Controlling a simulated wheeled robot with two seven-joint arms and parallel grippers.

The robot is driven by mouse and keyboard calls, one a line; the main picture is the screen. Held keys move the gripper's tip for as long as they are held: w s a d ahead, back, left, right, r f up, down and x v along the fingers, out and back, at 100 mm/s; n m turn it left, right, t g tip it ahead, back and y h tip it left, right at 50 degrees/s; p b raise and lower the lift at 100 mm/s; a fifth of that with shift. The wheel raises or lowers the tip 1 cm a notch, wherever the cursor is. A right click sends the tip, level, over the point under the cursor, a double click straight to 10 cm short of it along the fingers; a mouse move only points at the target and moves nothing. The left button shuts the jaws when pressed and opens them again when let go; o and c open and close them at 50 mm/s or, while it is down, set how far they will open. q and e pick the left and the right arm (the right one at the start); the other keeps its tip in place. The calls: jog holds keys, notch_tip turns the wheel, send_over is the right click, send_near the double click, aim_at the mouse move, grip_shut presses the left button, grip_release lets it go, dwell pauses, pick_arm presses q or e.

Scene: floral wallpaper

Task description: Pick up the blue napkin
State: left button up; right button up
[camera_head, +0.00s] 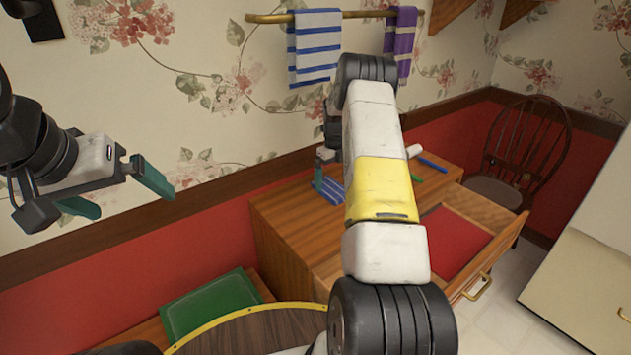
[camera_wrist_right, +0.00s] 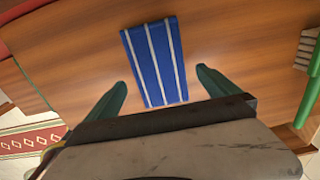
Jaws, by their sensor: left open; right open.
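The blue napkin (camera_wrist_right: 155,62), with white stripes, lies flat on the wooden cabinet top in the right wrist view. In the head view a small part of the blue napkin (camera_head: 328,188) shows beside my right arm, which hides the rest. My right gripper (camera_wrist_right: 162,84) is open and empty, its green fingertips to either side of the napkin's near end in the picture. I cannot tell how high they are above it. My left gripper (camera_head: 118,192) is open and empty in front of the wall at the left, far from the napkin.
The cabinet (camera_head: 290,222) has an open drawer (camera_head: 494,228) with a red bottom. A brush (camera_wrist_right: 305,85) lies right of the napkin in the wrist view. A green pen (camera_head: 415,177) and a blue pen (camera_head: 432,165) lie on the cabinet. A striped towel (camera_head: 315,45) hangs above.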

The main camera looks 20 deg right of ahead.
aim_at(333, 189)
notch_tip(333, 189, down, 3)
jog(key=shift+s+f, duration=0.1)
jog(key=c, duration=1.4)
